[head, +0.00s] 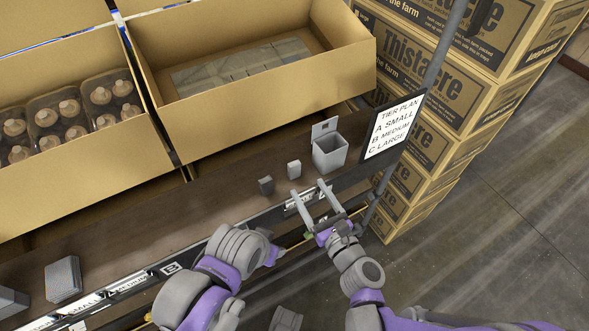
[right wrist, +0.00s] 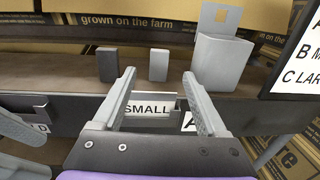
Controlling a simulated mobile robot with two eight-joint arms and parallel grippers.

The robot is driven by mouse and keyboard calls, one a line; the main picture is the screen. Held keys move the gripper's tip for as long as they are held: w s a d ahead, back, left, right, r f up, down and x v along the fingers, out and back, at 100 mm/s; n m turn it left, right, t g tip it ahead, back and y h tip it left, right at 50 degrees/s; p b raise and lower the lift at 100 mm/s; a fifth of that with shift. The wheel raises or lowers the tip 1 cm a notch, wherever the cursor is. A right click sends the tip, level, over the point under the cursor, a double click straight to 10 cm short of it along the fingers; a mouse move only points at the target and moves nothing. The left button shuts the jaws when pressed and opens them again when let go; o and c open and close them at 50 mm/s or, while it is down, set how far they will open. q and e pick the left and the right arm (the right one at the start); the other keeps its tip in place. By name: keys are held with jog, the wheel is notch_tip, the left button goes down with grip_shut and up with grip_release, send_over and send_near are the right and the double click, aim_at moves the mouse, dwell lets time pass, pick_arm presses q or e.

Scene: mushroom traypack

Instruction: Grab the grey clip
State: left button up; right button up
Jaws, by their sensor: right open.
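My right gripper (head: 322,196) is open, its two fingers apart and pointing at the shelf's front rail. In the right wrist view the gripper (right wrist: 160,95) has a small grey clip-like piece (right wrist: 165,97) behind a white SMALL label (right wrist: 146,110) between its fingers, apparently untouched. I cannot tell for sure that this piece is the grey clip. A dark grey block (head: 265,186) and a lighter grey block (head: 294,169) stand on the shelf beyond the fingers.
A grey open-lidded bin (head: 330,153) stands right of the blocks, beside a tier plan sign (head: 393,128). Cardboard trays (head: 270,118) stand behind, the left one holding mushroom packs. Stacked boxes (head: 435,110) and a post bound the right side. A grey stack (head: 63,279) sits left.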

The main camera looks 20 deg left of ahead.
aim_at(296, 169)
jog(key=x, duration=0.9)
jog(key=shift+a, duration=0.15)
grip_shut()
